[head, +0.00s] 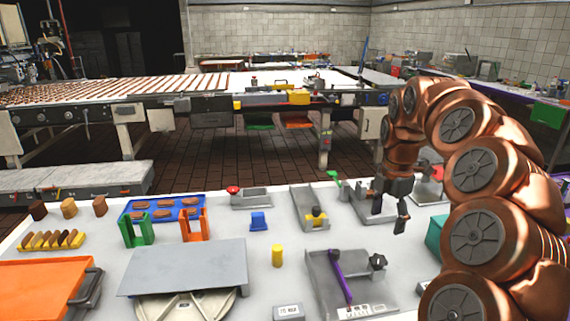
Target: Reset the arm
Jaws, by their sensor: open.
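My gripper (389,212) hangs at the end of my copper-coloured arm on the right side of the head view. Its dark fingers point down over the right part of the white table (185,262). The fingers are apart and nothing shows between them. It is above a grey metal fixture (362,219), apart from the yellow and blue pieces. My arm arches up from the lower right and bends down to the gripper.
A blue tray (126,216) holds brown oval pieces, with green (137,230) and orange (194,228) stands in front. A grey plate (185,268), yellow cylinder (278,256), blue block (258,221) and purple-handled fixture (340,278) stand on the table. A conveyor (120,90) is behind.

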